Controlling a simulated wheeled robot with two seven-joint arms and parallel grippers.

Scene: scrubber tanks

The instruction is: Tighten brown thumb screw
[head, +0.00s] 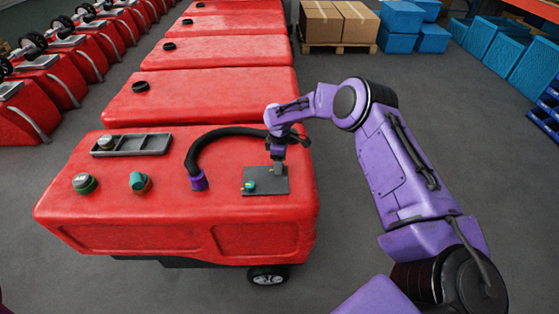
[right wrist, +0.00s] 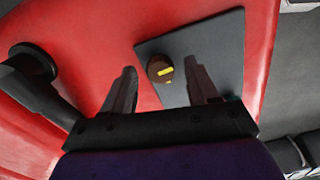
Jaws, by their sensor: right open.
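The brown thumb screw (right wrist: 160,68) sits on a grey plate (right wrist: 228,52) in the right wrist view. It has a yellow bar on its top, and a small yellow mark lies on the plate beside it. My right gripper (right wrist: 162,82) is open, with one finger on each side of the screw in this view; I cannot tell whether they touch it. In the head view my right gripper (head: 277,166) points down over the grey plate (head: 272,187) on the red tank (head: 180,229). The screw is not clearly visible there. My left gripper is not in view.
A teal and yellow part (head: 249,186) is on the plate's left. A black hose (head: 207,143) with a purple end, a teal knob (head: 138,181), a dark round cap (head: 84,183) and a grey tray (head: 131,144) stand on the tank. More red tanks stand behind.

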